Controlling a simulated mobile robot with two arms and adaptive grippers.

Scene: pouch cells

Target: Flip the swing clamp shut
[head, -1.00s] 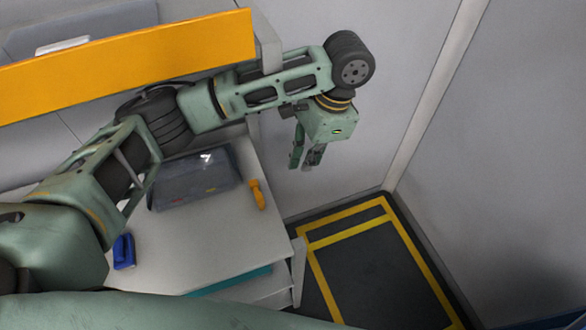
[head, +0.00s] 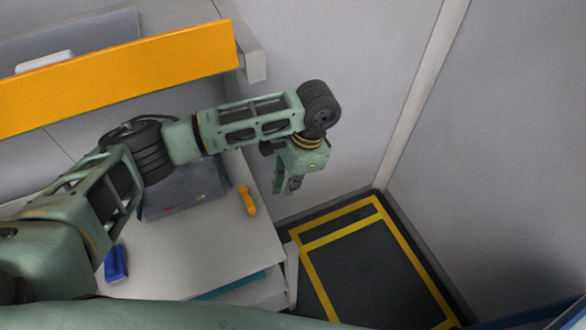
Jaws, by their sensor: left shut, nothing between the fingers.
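My left gripper (head: 290,187) points down above and just right of the white worktop's right edge. Its fingers are together and empty, and it touches nothing that I can see. A small orange part (head: 248,200) lies on the worktop, left of and a little below the gripper in the picture. A blue part (head: 116,263) is at the worktop's left. I cannot make out for sure which thing is the swing clamp. My right gripper is out of view.
A dark grey box (head: 188,200) stands on the white worktop (head: 205,245), partly behind my left arm. An orange-fronted shelf (head: 120,78) is above. Grey walls stand behind and at right. The dark floor mat with yellow lines (head: 365,265) is clear.

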